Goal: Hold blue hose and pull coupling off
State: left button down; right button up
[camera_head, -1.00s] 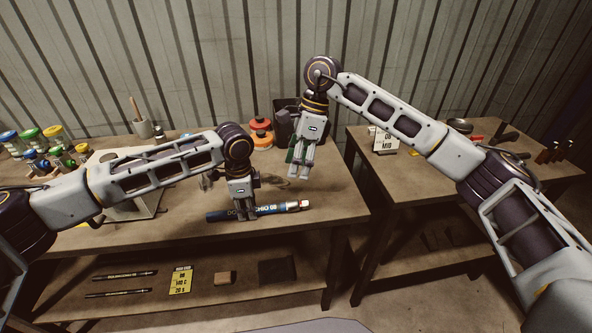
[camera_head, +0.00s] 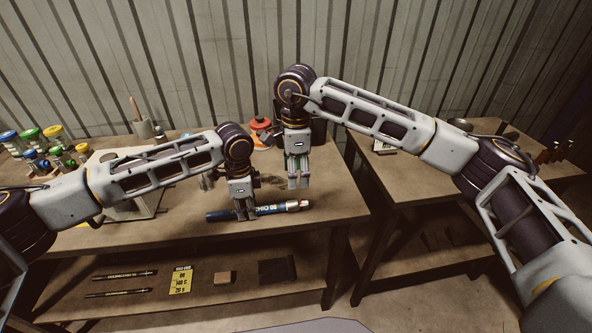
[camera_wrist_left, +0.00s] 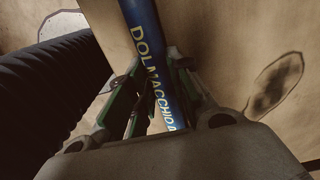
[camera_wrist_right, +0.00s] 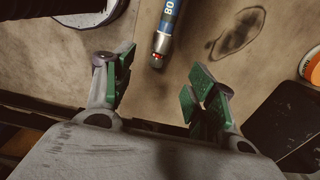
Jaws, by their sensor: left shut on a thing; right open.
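The blue hose (camera_head: 268,210) lies along the front of the workbench, with yellow-white lettering on it. Its right end carries a short silver coupling (camera_head: 296,205) with a reddish tip. My left gripper (camera_head: 246,214) is shut on the hose left of its middle; the left wrist view shows the hose (camera_wrist_left: 146,50) between the fingers. My right gripper (camera_head: 298,184) is open and empty, pointing down above and just behind the coupling. In the right wrist view the coupling (camera_wrist_right: 160,48) sits ahead of the gap between the green-padded fingers (camera_wrist_right: 160,95), apart from them.
An orange-red round container (camera_head: 260,126) and a dark bin stand behind my right gripper. Jars with coloured lids (camera_head: 35,140) stand at the back left. A dark oval stain marks the bench (camera_wrist_right: 236,33). A second table (camera_head: 400,175) stands to the right across a gap.

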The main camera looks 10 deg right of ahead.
aim_at(296, 201)
jog(key=shift+f, duration=5.9)
jog(key=shift+c, duration=0.5)
grip_shut()
